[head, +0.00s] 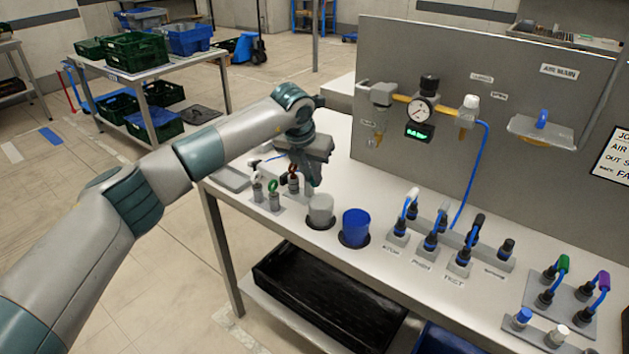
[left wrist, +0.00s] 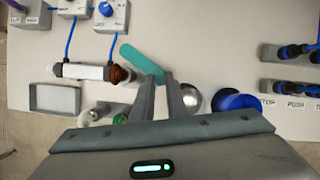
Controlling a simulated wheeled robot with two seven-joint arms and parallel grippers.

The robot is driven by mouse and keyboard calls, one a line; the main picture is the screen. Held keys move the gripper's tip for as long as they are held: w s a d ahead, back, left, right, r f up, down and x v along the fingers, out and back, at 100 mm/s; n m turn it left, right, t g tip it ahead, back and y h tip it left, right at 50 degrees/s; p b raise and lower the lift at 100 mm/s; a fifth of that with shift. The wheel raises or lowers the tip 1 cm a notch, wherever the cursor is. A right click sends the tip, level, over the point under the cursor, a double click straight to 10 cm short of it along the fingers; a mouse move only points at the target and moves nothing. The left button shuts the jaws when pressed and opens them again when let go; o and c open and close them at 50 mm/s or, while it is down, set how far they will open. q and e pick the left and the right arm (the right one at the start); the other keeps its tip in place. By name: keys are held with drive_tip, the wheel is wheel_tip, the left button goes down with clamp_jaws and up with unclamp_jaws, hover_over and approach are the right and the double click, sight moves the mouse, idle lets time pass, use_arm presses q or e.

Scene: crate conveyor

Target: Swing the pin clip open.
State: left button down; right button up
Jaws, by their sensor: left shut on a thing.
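A flat teal bar, which looks like the pin clip (left wrist: 137,58), slants across the left wrist view. Its lower right end lies between the fingertips of my left gripper (left wrist: 160,80). The gripper is shut on that end. Its far end stands free over the pale bench top. In the head view my left gripper (head: 314,178) reaches down over the bench's left end, and the clip is hidden behind it. A white cylinder (left wrist: 85,72) with a dark red end lies beside the bar, in a holder with blue tubes. My right gripper is not in view.
Small posts with coloured rings (head: 274,197) stand just left of my gripper. A grey cup (head: 320,208) and a blue cup (head: 355,226) stand to its right. Hose couplings (head: 431,238) lie further right. An upright panel (head: 465,150) with a gauge closes the back.

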use_arm(q)
drive_tip(key=shift+w+a+m+g+h+b, duration=0.1)
drive_tip(key=shift+a+m+g+h+b, duration=0.2)
drive_tip(key=shift+m+b, duration=0.5)
drive_tip(key=shift+s+a+m+g+h+b, duration=0.15)
drive_tip(key=shift+a+m+h+b, duration=0.2)
drive_tip(key=shift+m, duration=0.85)
drive_tip(key=shift+w+a+m+g+h+b, duration=0.15)
drive_tip(key=shift+a+m+g+h+b, duration=0.15)
drive_tip(key=shift+m+b, duration=0.55)
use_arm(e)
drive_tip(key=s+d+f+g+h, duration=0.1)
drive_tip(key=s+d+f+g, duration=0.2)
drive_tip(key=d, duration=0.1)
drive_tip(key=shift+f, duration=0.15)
use_arm(q)
drive_tip(key=shift+r+m, duration=0.1)
drive_tip(key=shift+m, duration=0.15)
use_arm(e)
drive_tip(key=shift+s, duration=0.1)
use_arm(q)
drive_tip(key=c, duration=1.7)
unclamp_jaws()
drive_tip(key=shift+c, duration=0.2)
